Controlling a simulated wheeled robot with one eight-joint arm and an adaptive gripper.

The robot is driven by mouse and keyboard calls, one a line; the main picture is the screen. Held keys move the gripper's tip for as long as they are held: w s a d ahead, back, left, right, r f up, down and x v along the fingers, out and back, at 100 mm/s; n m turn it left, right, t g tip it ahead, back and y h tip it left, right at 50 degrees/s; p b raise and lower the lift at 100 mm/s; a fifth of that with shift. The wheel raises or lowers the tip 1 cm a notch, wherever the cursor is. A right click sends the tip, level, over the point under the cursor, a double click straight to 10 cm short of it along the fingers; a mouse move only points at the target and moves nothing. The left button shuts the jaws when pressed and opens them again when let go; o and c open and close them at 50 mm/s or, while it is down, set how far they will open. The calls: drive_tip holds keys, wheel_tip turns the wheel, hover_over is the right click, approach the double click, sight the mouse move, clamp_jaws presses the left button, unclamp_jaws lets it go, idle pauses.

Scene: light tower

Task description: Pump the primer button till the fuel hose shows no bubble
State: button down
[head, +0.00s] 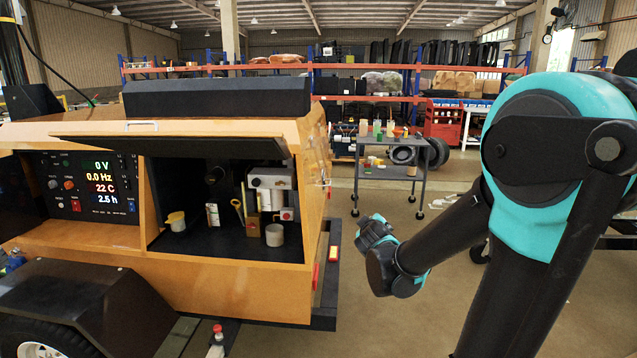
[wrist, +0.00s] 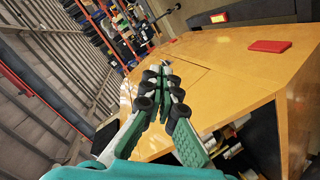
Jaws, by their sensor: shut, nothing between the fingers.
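The orange light tower cabinet (head: 230,279) stands at the left with its dark engine door (head: 190,149) raised. Inside the bay, a white block-shaped housing (head: 270,178) sits at the right, with a small white and red part (head: 286,214) low on it. I cannot tell for sure which part is the primer button. The fuel hose and any bubble in it are too small or hidden to make out. My gripper (head: 372,229) is outside the cabinet, to the right of the bay and apart from it. It is shut and empty in the wrist view (wrist: 165,88).
In the bay are a grey cylinder (head: 275,235), a yellow-topped cup (head: 176,221) and a yellow ring handle (head: 238,210). A lit control panel (head: 93,187) is at the left. A grey cart (head: 391,172) stands behind my gripper. Open floor lies between.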

drive_tip(key=s+d+f+m+g, duration=0.3)
drive_tip(key=s+f, duration=0.2)
drive_tip(key=s, duration=0.2)
drive_tip(key=s+d+f+m+g, duration=0.2)
drive_tip(key=s+d+f, duration=0.25)
drive_tip(key=s, duration=0.25)
drive_tip(key=s+a+f+m+g+y, duration=0.1)
drive_tip(key=s+a+f+g, duration=0.1)
drive_tip(key=s+f, duration=0.2)
drive_tip(key=s+a+f+m+g+y, duration=0.1)
drive_tip(key=s+f, duration=0.3)
drive_tip(key=s, duration=0.4)
drive_tip(key=shift+s+a+m+g, duration=0.35)
drive_tip(key=shift+a+m+g, duration=0.15)
drive_tip(key=shift+g, duration=0.4)
